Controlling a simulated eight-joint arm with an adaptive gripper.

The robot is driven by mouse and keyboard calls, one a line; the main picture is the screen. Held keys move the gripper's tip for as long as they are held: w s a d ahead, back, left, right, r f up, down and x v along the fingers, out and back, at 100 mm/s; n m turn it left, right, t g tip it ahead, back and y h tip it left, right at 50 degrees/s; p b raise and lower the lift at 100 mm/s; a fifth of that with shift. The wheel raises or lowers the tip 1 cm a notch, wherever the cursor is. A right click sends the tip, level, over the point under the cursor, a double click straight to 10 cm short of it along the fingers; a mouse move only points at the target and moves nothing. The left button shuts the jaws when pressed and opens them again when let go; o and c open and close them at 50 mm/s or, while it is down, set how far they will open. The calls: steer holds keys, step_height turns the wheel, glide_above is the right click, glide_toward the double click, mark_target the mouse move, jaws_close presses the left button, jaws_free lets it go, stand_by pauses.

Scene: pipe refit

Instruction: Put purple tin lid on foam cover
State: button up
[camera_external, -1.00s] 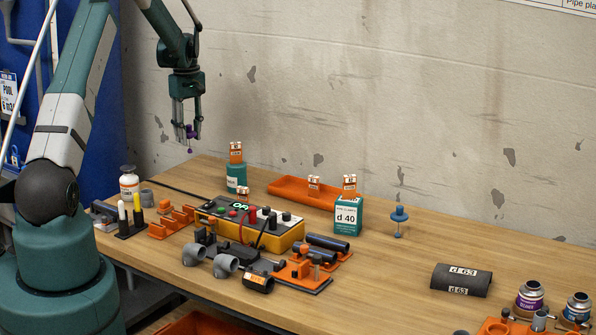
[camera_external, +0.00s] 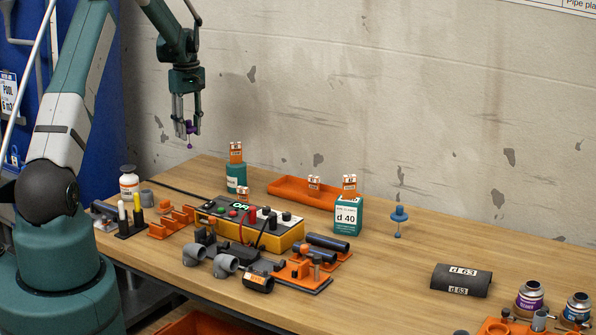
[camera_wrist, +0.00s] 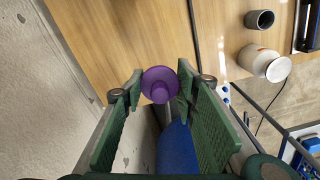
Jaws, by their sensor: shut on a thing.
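The purple tin lid (camera_wrist: 160,84) is between the fingertips of my gripper (camera_wrist: 157,91) in the wrist view. In the external view my gripper (camera_external: 187,128) is shut on the purple lid (camera_external: 189,128), high above the back left of the bench, with a thin stem and small ball hanging below. A dark grey curved piece marked d 63 (camera_external: 461,280), which looks like the foam cover, lies on the right of the bench, far from my gripper. Its top looks bare.
An open tin with a purple label (camera_external: 529,300) and one with a blue label (camera_external: 577,308) stand at the right. A blue lid (camera_external: 399,215) stands right of the teal d 40 box (camera_external: 348,217). A yellow-black device (camera_external: 248,226) and fittings crowd the middle. Bench between box and foam is mostly clear.

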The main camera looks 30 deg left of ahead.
step_height(320, 180, up, 8)
steer(key=shift+r, duration=0.1)
steer(key=w+d+m+b, duration=0.1)
steer(key=w+d+m, duration=0.2)
steer(key=d, duration=2.4)
steer(key=w+d+m, duration=0.3)
steer(key=w+d, duration=0.1)
steer(key=d, duration=2.2)
steer(key=s+d+m, duration=0.2)
steer(key=s+d, duration=0.6)
steer(key=d, duration=0.8)
steer(key=s+d+m+b, duration=0.15)
steer(key=s+d, duration=0.55)
steer(key=d, duration=1)
steer(key=s+d+m, duration=0.3)
steer(key=s+d, duration=0.5)
steer(key=d, duration=0.8)
steer(key=shift+n, duration=0.25)
step_height(320, 180, down, 5)
steer(key=shift+f, duration=0.15)
steer(key=shift+f, duration=0.1)
